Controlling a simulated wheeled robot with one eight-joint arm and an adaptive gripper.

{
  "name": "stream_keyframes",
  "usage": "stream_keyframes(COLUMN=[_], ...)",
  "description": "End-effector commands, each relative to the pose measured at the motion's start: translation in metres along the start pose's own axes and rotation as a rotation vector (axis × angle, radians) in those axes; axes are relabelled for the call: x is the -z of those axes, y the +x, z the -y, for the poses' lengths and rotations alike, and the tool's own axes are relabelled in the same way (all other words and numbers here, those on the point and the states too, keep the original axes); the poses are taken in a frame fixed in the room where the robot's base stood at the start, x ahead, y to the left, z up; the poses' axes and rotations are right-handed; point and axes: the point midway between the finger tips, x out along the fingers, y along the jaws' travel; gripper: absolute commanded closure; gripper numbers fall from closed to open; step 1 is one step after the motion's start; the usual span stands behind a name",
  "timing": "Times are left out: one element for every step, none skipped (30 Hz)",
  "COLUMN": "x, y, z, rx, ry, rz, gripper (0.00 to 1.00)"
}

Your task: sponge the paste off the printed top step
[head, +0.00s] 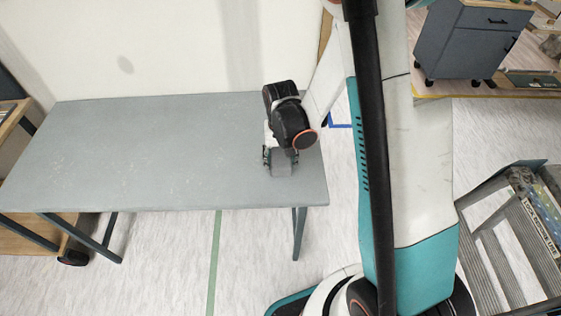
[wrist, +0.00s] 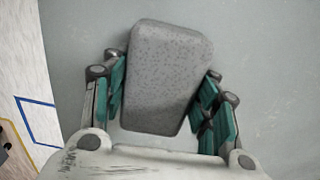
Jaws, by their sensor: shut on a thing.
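My gripper (head: 281,158) is shut on a grey speckled sponge (wrist: 168,75), a tapered block between the two teal-padded fingers in the wrist view. In the head view the sponge (head: 281,172) is partly hidden by the gripper, low over the right end of the grey table. I cannot tell whether it touches the tabletop. A grey stepladder (head: 517,232) is at the right edge of the head view, cut off by the frame. A patterned surface (head: 545,215) shows at its right side; I cannot make out the printed step or any paste clearly.
The grey table (head: 130,150) is otherwise bare, with faint pale marks. A grey cabinet on casters (head: 465,50) stands at the back right. A wooden shelf unit (head: 30,235) is at the left. Pale floor lies open between the table and my base.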

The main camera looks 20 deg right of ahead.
Motion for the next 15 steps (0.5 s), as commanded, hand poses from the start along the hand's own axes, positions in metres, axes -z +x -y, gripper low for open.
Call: stream_keyframes(x=[0.0002,0.0001,0.0001,0.0000,0.0000,0.0000,0.0000,0.0000,0.0000,0.0000,0.0000,0.0000,0.0000,0.0000,0.0000], y=[0.0038,0.0035,0.0027,0.0022,0.0020,0.0019,0.0019,0.0023,0.0033,0.0044,0.0055,0.0066,0.0074,0.0082,0.0092], z=[0.0000,0.0000,0.0000,0.0000,0.0000,0.0000,0.0000,0.0000,0.0000,0.0000,0.0000,0.0000,0.0000,0.0000,0.0000], rx=[0.000,0.000,0.000,0.000,0.000,0.000,0.000,0.000,0.000,0.000,0.000,0.000,0.000,0.000,0.000], ry=[0.000,0.000,0.000,0.000,0.000,0.000,0.000,0.000,0.000,0.000,0.000,0.000,0.000,0.000,0.000], rz=[0.000,0.000,0.000,0.000,0.000,0.000,0.000,0.000,0.000,0.000,0.000,0.000,0.000,0.000,0.000], gripper=[0.71,0.71,0.71,0.71,0.71,0.71,0.71,0.71,0.71,0.71,0.71,0.71,0.71,0.71,0.71])
